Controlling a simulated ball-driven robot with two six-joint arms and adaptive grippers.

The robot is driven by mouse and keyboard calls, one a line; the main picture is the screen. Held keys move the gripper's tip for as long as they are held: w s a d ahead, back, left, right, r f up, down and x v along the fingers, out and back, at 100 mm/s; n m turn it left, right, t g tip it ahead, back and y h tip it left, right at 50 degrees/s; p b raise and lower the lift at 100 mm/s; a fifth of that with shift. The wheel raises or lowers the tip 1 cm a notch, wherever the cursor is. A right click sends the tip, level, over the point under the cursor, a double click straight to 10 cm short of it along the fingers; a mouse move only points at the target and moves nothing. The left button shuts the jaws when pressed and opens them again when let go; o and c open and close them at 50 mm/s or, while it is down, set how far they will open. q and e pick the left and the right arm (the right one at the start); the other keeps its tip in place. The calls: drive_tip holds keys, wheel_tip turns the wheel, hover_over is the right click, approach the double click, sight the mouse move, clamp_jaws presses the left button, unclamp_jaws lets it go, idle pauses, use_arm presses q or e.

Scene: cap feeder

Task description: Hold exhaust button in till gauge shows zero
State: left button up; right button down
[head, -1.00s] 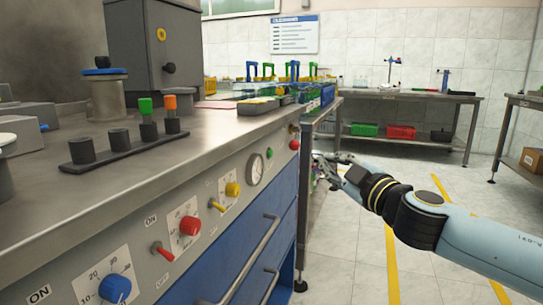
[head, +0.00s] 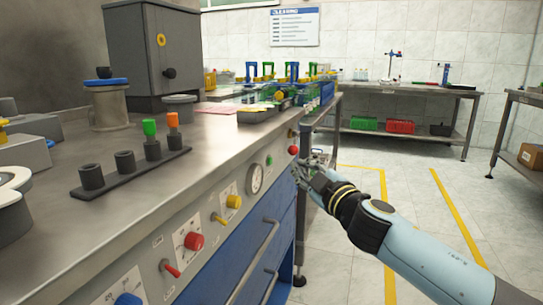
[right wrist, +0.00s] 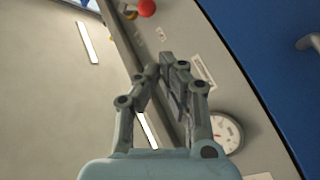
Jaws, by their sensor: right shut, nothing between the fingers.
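The white round gauge (head: 255,179) is set in the bench's front panel; it also shows in the right wrist view (right wrist: 226,133), but its reading is too small to tell. A small green button (head: 269,160) sits right of the gauge, and a red button (head: 294,150) sits farther right; the red one also shows in the right wrist view (right wrist: 146,8). I cannot read which is the exhaust button. My right gripper (head: 298,170) is shut and empty in front of the panel, just below the red button. In the right wrist view its fingers (right wrist: 167,72) hide the green button. My left gripper is out of view.
The steel bench (head: 215,140) carries a black peg rack (head: 130,175) and a grey cabinet (head: 160,50). A yellow knob (head: 233,201) and a red knob (head: 194,241) stick out left of the gauge. A drawer handle (head: 255,260) juts below. The floor at right is clear.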

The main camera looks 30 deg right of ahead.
sight(270, 161)
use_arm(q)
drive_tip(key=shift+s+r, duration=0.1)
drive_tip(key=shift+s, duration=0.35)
use_arm(e)
drive_tip(key=shift+w+a, duration=1.05)
drive_tip(key=shift+w, duration=0.1)
drive_tip(key=shift+w+a, duration=0.1)
drive_tip(key=shift+w, duration=0.05)
use_arm(q)
drive_tip(key=shift+p, duration=0.3)
use_arm(e)
drive_tip(key=shift+w+a, duration=0.15)
drive_tip(key=shift+w, duration=0.05)
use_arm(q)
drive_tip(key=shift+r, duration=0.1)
use_arm(e)
drive_tip(key=shift+w+a, duration=0.3)
drive_tip(key=shift+w, duration=0.05)
idle(1.6)
idle(0.9)
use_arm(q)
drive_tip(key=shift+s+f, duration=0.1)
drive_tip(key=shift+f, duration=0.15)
use_arm(e)
drive_tip(key=shift+s+d, duration=0.55)
drive_tip(key=shift+s, duration=0.15)
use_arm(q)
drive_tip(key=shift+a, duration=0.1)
